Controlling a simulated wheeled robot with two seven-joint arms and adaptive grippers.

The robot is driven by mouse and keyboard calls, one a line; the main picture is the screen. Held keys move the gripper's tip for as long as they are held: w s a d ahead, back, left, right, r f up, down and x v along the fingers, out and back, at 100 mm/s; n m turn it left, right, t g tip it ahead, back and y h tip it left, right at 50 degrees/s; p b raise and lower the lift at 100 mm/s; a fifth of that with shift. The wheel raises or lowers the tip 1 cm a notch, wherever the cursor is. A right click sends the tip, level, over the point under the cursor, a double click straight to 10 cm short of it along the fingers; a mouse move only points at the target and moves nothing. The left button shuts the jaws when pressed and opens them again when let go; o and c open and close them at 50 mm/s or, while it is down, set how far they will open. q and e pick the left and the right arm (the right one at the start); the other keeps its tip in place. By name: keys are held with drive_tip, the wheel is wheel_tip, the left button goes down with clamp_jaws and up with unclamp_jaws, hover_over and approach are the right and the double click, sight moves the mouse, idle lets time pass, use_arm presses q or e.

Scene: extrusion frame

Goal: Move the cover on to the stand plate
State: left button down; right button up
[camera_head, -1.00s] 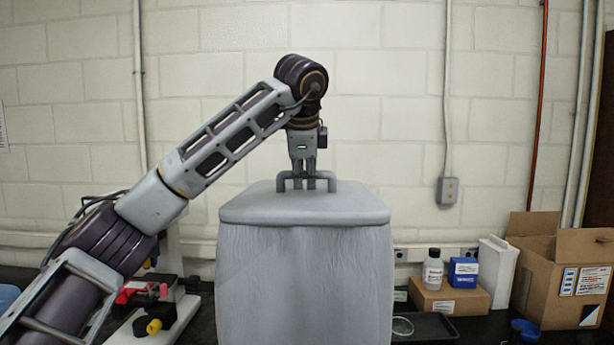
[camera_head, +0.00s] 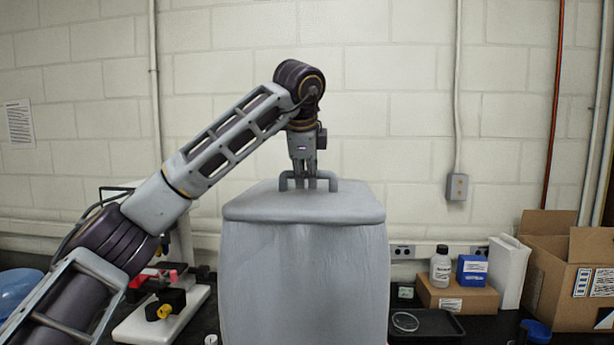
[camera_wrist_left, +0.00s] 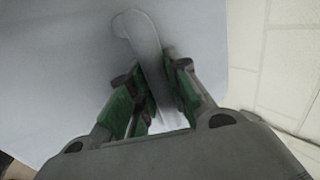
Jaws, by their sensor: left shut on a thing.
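The cover (camera_head: 305,265) is a tall, grey, box-like hood with a flat top and a bar handle. It fills the lower middle of the head view, upright, its lower edge out of view. My left gripper (camera_head: 310,186) is shut on the handle from above. In the left wrist view the green-padded fingers (camera_wrist_left: 158,100) are on both sides of the pale handle bar (camera_wrist_left: 146,50). A white plate (camera_head: 140,325) with black, red and yellow parts on it lies left of the cover; I cannot tell whether it is the stand plate. My right gripper is not in view.
On the dark bench at the right are a black tray (camera_head: 440,329), a small carton (camera_head: 462,304) bearing a bottle (camera_head: 440,265) and a blue box (camera_head: 472,270), and a large open carton (camera_head: 550,290). A blue rounded thing (camera_head: 15,290) is at the far left. A pale wall stands behind.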

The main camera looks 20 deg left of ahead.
use_arm(q)
drive_tip(key=c, duration=1.4)
unclamp_jaws()
drive_tip(key=shift+o, duration=0.6)
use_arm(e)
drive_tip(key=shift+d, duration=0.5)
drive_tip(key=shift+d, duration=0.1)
use_arm(q)
drive_tip(key=shift+v, duration=0.8)
drive_tip(key=v, duration=1)
drive_tip(key=shift+r, duration=0.2)
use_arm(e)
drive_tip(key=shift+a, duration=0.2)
use_arm(q)
drive_tip(key=shift+s+d+r, duration=0.1)
drive_tip(key=shift+s+d, duration=0.05)
